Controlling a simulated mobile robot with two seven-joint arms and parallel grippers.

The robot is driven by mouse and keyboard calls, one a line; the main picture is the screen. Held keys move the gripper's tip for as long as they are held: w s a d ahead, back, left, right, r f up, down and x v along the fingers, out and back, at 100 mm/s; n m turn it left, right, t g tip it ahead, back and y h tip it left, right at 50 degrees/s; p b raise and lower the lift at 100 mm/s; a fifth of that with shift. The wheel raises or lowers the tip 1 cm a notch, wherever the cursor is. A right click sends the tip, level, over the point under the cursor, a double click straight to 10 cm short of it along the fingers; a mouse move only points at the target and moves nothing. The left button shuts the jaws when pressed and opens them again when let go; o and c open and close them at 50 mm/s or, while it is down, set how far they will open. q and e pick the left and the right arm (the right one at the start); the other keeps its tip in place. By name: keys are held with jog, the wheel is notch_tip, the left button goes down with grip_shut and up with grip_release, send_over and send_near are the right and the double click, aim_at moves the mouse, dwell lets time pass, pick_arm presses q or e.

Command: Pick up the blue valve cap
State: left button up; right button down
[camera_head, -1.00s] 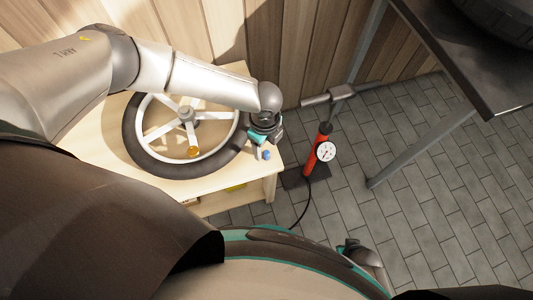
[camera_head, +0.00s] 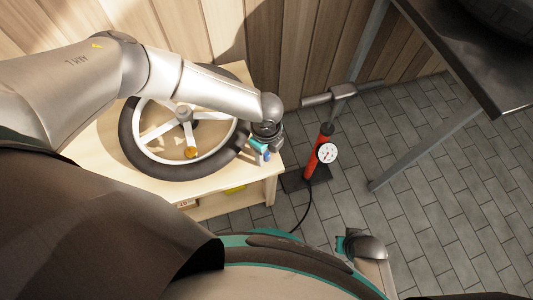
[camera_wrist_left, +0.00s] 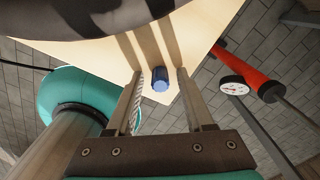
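The blue valve cap (camera_head: 267,156) stands near the right front corner of the wooden workbench, beside the wheel. It also shows in the left wrist view (camera_wrist_left: 160,82), upright on the bare wood. My left gripper (camera_head: 261,150) is over that corner, right by the cap. In the left wrist view my left gripper (camera_wrist_left: 159,88) is open, with one finger to each side of the cap and gaps between. I cannot tell whether the fingertips are down at the cap's height. A grey and teal end part of my right arm shows at the bottom of the head view; its fingers cannot be made out.
A spoked wheel with a black tyre (camera_head: 134,153) lies on the workbench (camera_head: 217,183), left of the cap. A red floor pump (camera_head: 313,161) with a round gauge stands on the tiled floor to the right. A dark table (camera_head: 470,55) stands at the upper right.

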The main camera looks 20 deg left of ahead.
pick_arm(q)
grip_shut()
dwell(0.3)
jog(key=shift+r, duration=0.1)
